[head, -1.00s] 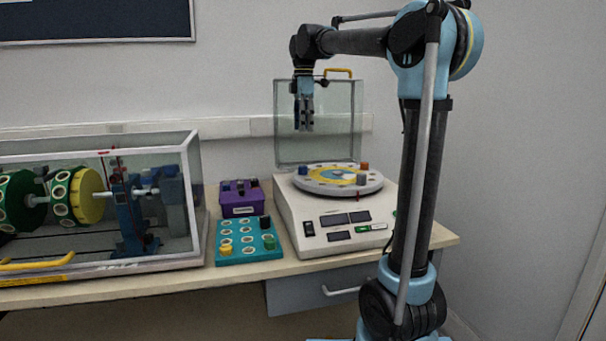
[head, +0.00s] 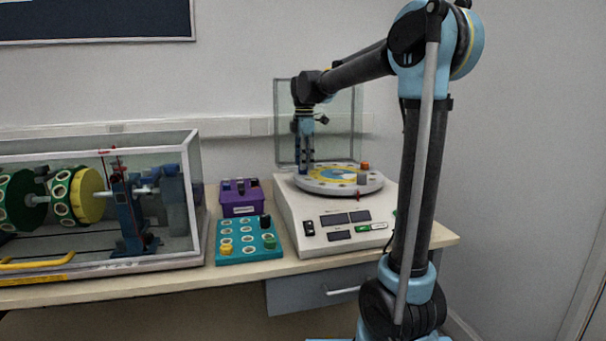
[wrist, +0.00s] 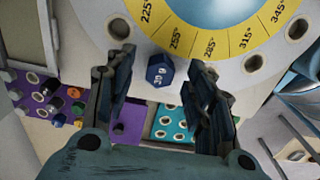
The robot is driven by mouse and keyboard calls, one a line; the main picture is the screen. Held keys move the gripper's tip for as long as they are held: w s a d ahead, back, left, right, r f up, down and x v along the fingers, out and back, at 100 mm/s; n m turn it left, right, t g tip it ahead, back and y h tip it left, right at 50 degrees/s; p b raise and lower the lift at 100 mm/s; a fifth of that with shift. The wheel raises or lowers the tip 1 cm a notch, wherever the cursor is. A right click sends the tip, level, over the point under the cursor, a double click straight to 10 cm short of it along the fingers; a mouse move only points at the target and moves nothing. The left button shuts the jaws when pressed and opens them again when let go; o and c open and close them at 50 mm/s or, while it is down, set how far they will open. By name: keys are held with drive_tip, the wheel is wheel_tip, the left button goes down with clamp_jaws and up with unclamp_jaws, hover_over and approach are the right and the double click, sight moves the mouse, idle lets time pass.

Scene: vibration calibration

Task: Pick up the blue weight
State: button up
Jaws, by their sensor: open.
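The blue weight (wrist: 160,71) is a small hexagonal piece with pale marking on its top, standing on the rim of the round dial plate (wrist: 128,32). In the wrist view it sits between my gripper's (wrist: 162,66) two open fingers, with a gap visible on each side. In the head view my gripper (head: 304,162) points down at the left part of the dial plate (head: 338,190). The blue weight (head: 303,170) shows there by the fingertips, partly hidden.
A teal tray (head: 233,252) and a purple box (head: 239,210) are left of the white machine (head: 300,240). A clear panel (head: 342,120) stands behind the dial.

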drive_tip(key=shift+f, duration=0.95)
drive_tip(key=c, duration=1)
drive_tip(key=shift+o, duration=0.2)
drive_tip(key=shift+r, duration=0.1)
